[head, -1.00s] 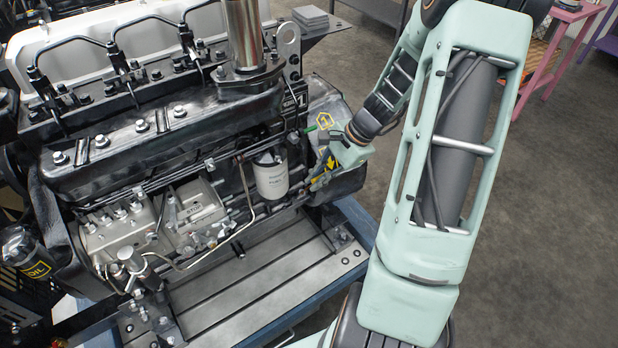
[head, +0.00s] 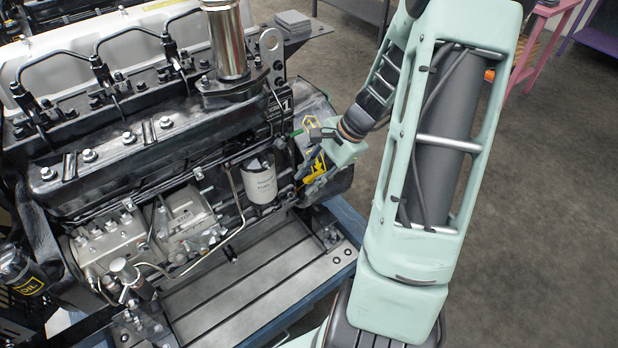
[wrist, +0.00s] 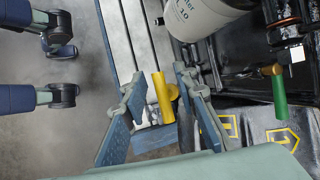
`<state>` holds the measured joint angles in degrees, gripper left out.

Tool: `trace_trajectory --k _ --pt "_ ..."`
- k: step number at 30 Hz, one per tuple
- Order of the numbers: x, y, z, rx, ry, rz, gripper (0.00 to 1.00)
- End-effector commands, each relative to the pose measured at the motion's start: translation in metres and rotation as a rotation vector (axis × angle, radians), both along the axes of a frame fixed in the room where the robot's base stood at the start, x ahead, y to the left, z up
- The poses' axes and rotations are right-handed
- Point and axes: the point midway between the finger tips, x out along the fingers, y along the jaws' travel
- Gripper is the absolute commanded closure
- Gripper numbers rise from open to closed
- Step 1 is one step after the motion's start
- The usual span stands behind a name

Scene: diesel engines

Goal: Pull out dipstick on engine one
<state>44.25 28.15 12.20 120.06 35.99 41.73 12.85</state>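Engine one is the large black and grey engine (head: 135,150) on a blue-edged stand. A yellow T-shaped handle (wrist: 161,98), seemingly the dipstick's, shows in the wrist view. My gripper (wrist: 156,84) is open, with one finger on each side of the yellow handle. A gap shows on the handle's left; the right finger is close to it, and I cannot tell whether they touch. In the head view my gripper (head: 310,173) is at the engine's right end, where the yellow handle cannot be made out clearly.
A green handle (wrist: 279,92) sticks out to the right of my gripper in the wrist view. A white filter (head: 260,180) is close on the left in the head view. Yellow arrow markings (head: 317,166) lie behind my gripper.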

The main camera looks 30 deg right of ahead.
Motion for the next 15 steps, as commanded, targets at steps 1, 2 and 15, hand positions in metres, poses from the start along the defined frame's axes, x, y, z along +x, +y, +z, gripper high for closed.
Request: trace_trajectory --k 1,2,15 --pt "0.000 0.000 0.000 0.000 0.000 0.001 0.73" --pt "0.000 0.000 0.000 0.000 0.000 0.001 0.73" --pt "-0.012 -0.027 0.053 -0.005 -0.005 -0.002 0.73"
